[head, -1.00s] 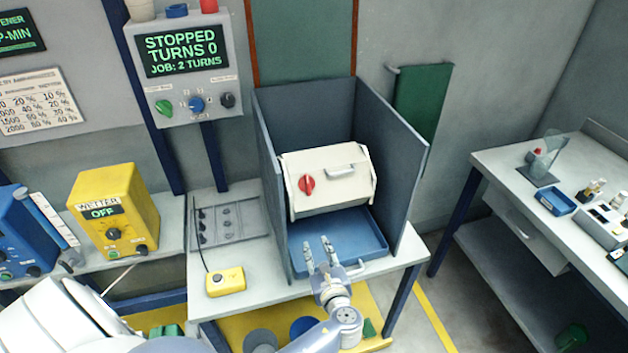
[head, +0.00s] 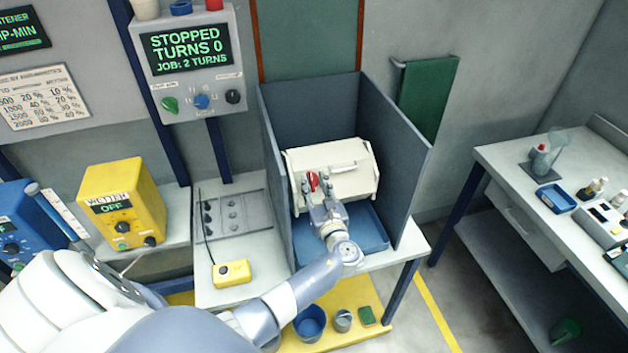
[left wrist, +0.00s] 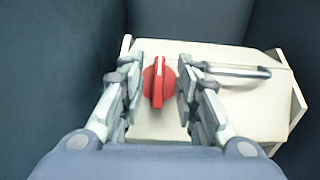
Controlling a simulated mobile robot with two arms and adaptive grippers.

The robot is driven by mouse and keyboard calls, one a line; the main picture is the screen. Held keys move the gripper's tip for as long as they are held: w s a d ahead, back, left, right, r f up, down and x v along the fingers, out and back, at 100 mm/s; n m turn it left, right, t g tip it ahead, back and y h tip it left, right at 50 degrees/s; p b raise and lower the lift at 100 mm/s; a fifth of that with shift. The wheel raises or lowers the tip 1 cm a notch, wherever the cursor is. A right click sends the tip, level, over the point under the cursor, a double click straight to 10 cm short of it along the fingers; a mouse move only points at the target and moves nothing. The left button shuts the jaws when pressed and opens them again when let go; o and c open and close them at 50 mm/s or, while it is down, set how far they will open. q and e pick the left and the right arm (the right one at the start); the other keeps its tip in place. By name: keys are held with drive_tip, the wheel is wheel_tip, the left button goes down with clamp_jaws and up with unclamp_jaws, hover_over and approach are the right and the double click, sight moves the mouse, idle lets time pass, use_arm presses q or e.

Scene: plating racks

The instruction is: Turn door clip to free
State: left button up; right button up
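The door clip is a red knob (left wrist: 158,82) with a white line on its grip, on the front of a cream box (left wrist: 215,115). In the left wrist view its grip stands about upright. My left gripper (left wrist: 159,90) is open, with one finger on each side of the knob and a visible gap on both sides. In the head view the left gripper (head: 313,184) covers part of the red knob (head: 313,181) and of the box front (head: 345,182). My right gripper is not in view.
Grey screens (head: 407,160) stand around the box on both sides and behind. A blue tray (head: 370,230) lies under it. A bar handle (left wrist: 235,70) sits right of the knob. A yellow pendant (head: 231,273) lies on the bench to the left.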

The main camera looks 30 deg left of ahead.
use_arm(q)
drive_tip(key=shift+w+a, duration=0.2)
drive_tip(key=shift+a, duration=0.05)
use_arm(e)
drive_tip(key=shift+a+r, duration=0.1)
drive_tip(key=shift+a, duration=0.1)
use_arm(q)
clamp_jaws()
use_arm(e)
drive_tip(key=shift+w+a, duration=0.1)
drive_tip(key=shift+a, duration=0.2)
